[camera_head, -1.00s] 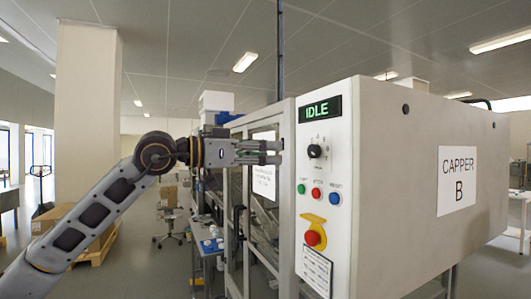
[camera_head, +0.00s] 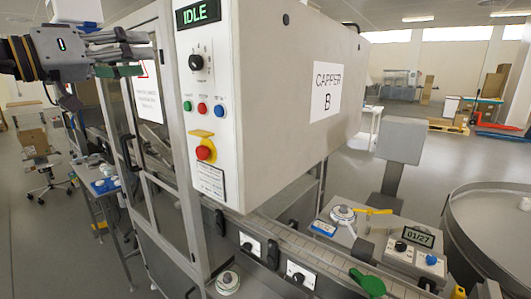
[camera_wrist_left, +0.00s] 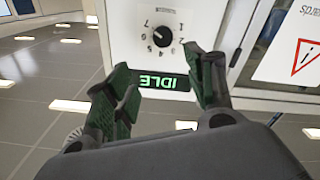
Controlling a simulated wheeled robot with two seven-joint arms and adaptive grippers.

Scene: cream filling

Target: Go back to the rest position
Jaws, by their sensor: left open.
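My left gripper (camera_head: 122,55) is at the upper left of the head view, in front of the glazed door and left of the control panel (camera_head: 204,125). It is open and empty. In the left wrist view its two green-padded fingers (camera_wrist_left: 160,90) stand apart, with the IDLE display (camera_wrist_left: 163,83) of the capper showing between them. The numbered dial (camera_head: 196,62) also shows beyond them in the wrist view (camera_wrist_left: 162,36). I cannot tell whether the fingers touch the panel; they look apart from it. My right gripper is not in view.
The grey CAPPER B cabinet (camera_head: 290,90) fills the middle. A conveyor (camera_head: 310,245) runs below it, with a 01/27 unit (camera_head: 417,237) and a round table (camera_head: 460,220) at right. A side table (camera_head: 100,185) and stool (camera_head: 45,175) stand left. Open floor lies at far left.

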